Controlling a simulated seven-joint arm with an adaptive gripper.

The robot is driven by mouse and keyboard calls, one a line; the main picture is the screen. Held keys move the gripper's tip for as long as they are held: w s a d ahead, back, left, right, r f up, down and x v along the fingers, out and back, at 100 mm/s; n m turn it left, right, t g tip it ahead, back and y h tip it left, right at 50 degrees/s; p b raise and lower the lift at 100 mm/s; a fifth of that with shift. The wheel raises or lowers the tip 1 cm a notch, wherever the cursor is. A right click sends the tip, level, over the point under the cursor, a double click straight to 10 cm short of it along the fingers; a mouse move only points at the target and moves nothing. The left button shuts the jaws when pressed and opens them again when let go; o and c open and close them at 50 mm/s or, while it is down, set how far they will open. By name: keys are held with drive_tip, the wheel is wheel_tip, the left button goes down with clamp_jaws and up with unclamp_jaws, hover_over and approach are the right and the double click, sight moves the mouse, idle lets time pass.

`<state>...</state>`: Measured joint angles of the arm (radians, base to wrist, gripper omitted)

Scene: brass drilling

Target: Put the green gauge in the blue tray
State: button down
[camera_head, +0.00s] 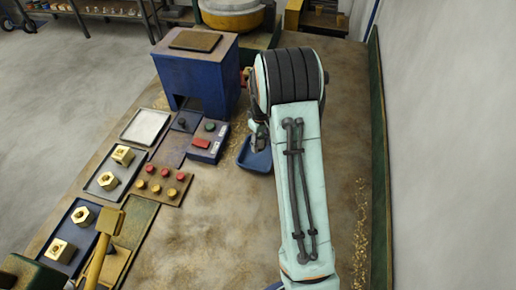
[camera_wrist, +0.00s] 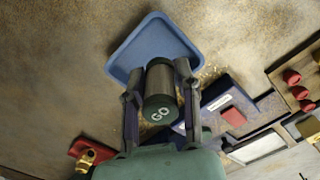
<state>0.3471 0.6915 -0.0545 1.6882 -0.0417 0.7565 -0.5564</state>
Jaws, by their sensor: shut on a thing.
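The green gauge (camera_wrist: 160,92) is a metal cylinder with a dark green end marked "GO", seen in the wrist view. My gripper (camera_wrist: 160,82) is shut on it, one finger on each side. The blue tray (camera_wrist: 126,52) is shallow and lies beyond the gauge in the wrist view, partly covered by gauge and fingers. In the head view the blue tray (camera_head: 262,163) sits just below my gripper (camera_head: 257,140), partly hidden by my arm. I cannot tell the exact height of the gauge above the tray.
A blue box with a red block (camera_head: 200,143) stands left of the tray. A wooden board with red and brass pegs (camera_head: 160,184) and trays with brass nuts (camera_head: 106,180) lie further left. A large blue block (camera_head: 205,80) stands behind. The bench in front is clear.

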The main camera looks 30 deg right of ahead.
hover_over(258, 157)
wheel_tip(258, 157, down, 4)
drive_tip(key=shift+s+f, duration=0.15)
drive_tip(key=shift+f, duration=1.75)
drive_tip(key=shift+f, duration=0.1)
drive_tip(key=c, duration=0.8)
unclamp_jaws()
